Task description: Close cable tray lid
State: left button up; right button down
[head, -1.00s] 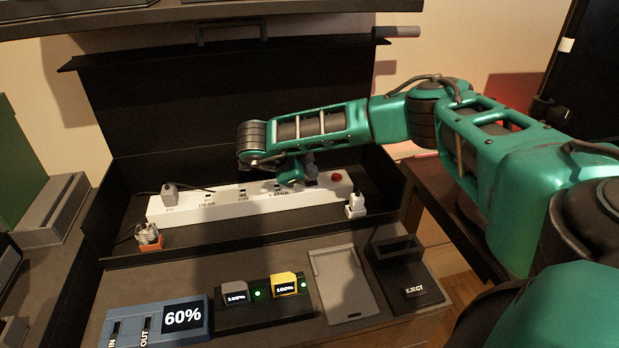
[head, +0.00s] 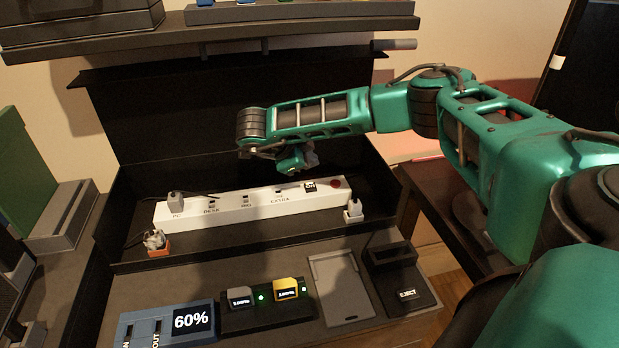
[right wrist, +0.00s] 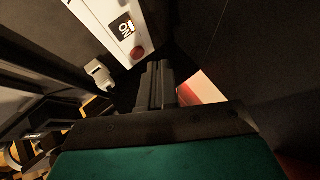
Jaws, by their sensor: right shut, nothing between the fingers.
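The cable tray (head: 118,225) is a dark open trough at the back of the desk. Its dark lid (head: 175,125) stands raised behind it, with a flange along its upper edge. A white power strip (head: 235,208) lies in the tray, and its ON switch and red button show at the right end. My right gripper (head: 297,160) is above and behind the strip's right end, in front of the lid, partly hidden by its own wrist. In the right wrist view its fingers (right wrist: 155,85) are together and empty, beside the strip's end (right wrist: 118,28). My left gripper is not in view.
A shelf (head: 300,22) overhangs the lid. Plugs sit at the strip's ends, one in an orange block (head: 157,244).

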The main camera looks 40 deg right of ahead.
aim_at(168, 110)
jog(key=k+j, duration=0.75)
jog(key=j, duration=0.2)
